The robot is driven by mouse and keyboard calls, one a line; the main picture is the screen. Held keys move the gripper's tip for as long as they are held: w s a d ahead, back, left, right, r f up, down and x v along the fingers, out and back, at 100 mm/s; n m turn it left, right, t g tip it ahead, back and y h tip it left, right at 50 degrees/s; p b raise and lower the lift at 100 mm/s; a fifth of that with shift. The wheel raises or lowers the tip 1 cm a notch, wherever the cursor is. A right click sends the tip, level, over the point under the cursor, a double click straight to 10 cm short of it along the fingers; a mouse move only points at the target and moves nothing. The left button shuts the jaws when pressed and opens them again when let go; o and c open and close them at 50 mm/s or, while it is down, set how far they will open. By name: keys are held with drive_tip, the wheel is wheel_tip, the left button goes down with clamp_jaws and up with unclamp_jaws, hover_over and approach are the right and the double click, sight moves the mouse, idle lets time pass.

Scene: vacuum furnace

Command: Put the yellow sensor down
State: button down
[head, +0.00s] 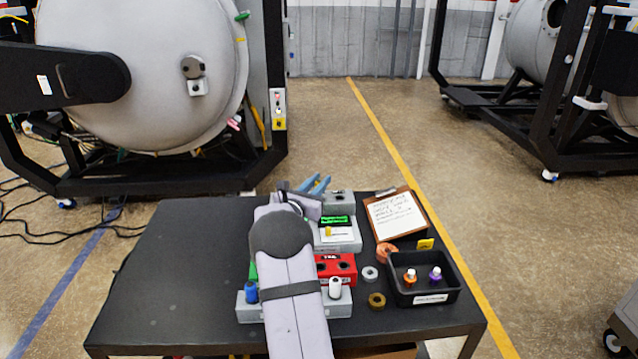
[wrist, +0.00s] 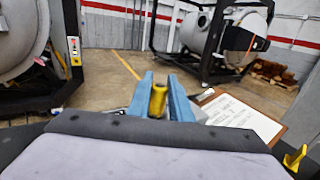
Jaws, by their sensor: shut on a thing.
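The yellow sensor (wrist: 158,100) is a small yellow cylinder, upright between the blue fingers of my gripper (wrist: 160,95) in the wrist view. My gripper is shut on it. In the head view my gripper (head: 315,186) is near the back of the dark table (head: 180,260), by a grey block, and the sensor in it cannot be made out. Whether the sensor touches anything below is hidden.
A device with a green display (head: 338,220), a red block (head: 337,268) and a grey block (head: 342,308) with blue and white sensors stand around my arm. Right are a clipboard (head: 397,214), tape rolls and a black bin (head: 447,291) holding orange and purple sensors. The table's left is clear.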

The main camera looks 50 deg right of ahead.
drive_tip(key=shift+f, duration=0.4)
drive_tip(key=shift+f+b, duration=0.25)
drive_tip(key=shift+b, duration=0.05)
drive_tip(key=c, duration=1.6)
unclamp_jaws()
drive_tip(key=shift+r, duration=0.1)
drive_tip(key=shift+r+p, duration=0.15)
drive_tip(key=shift+p, duration=0.15)
drive_tip(key=b+v, duration=0.3)
drive_tip(key=v, duration=0.4)
drive_tip(key=shift+s+a, duration=0.1)
drive_tip(key=shift+a, duration=0.1)
